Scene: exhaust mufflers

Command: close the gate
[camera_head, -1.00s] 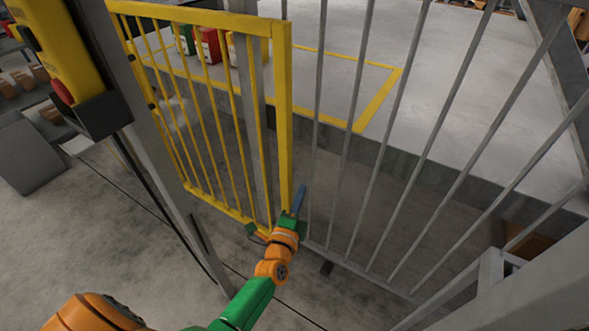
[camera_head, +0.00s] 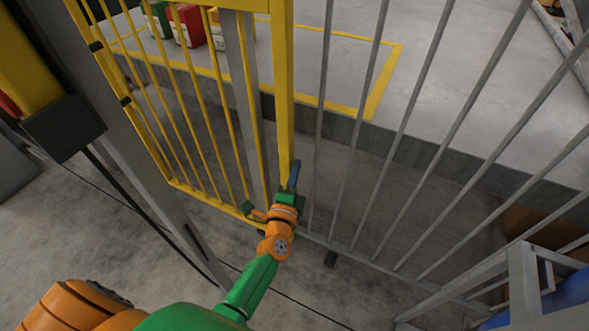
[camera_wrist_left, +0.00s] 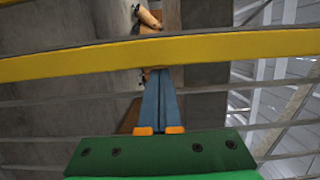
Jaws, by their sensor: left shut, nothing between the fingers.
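The yellow barred gate (camera_head: 284,100) stands upright at the left of the head view. It is hinged on the grey post (camera_head: 152,150), and its free upright edge is to the right. My left gripper (camera_head: 293,176) is at the lower part of that free edge, its blue fingers shut with nothing between them. In the left wrist view the closed blue fingers (camera_wrist_left: 160,100) point at a yellow gate bar (camera_wrist_left: 230,47) that crosses the picture. I cannot tell whether the tips touch it. My right gripper is not in view.
A grey barred fence (camera_head: 410,130) runs to the right of the gate. A grey upright (camera_head: 245,90) shows through the gate bars. Red (camera_head: 187,25) and green (camera_head: 157,20) containers stand on a raised floor behind. A dark box (camera_head: 62,127) hangs by the hinge post.

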